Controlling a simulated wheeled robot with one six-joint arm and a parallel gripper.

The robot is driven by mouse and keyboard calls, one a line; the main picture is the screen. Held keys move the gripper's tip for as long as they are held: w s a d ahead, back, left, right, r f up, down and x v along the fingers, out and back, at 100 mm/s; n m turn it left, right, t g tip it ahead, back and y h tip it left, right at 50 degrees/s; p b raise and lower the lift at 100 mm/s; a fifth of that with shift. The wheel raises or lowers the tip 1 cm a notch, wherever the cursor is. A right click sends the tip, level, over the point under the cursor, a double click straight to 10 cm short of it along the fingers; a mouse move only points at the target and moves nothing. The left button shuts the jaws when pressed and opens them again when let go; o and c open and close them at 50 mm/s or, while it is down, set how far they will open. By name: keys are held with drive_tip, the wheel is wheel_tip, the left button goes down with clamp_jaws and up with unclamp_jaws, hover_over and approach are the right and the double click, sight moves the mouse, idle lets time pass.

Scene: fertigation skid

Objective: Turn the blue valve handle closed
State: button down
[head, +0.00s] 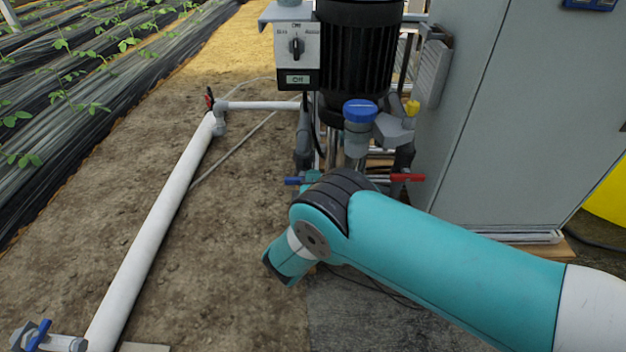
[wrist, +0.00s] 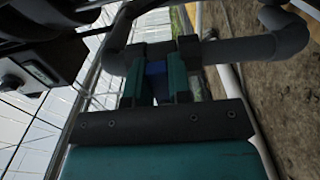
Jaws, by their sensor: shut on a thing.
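The blue valve handle (head: 294,181) shows in the head view low on the skid, pointing left. My arm hides its right part. In the wrist view a blue piece of the handle (wrist: 157,69) sits between the two teal fingers of my gripper (wrist: 160,64). My gripper is shut on it. The fingers lie close against grey pipework, and the valve body is mostly hidden. In the head view my gripper is largely hidden behind my arm.
A red handle (head: 407,178) is to the right. A grey cabinet (head: 520,110) is at the right. A white pipe (head: 150,235) crosses bare soil at the left, with another blue handle (head: 39,335) near its end.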

drive_tip(key=shift+a, duration=0.15)
idle(0.3)
drive_tip(key=c, duration=1)
unclamp_jaws()
drive_tip(key=shift+c, duration=0.2)
drive_tip(key=s+p, duration=1.7)
drive_tip(key=p, duration=0.4)
drive_tip(key=shift+s+a, duration=0.25)
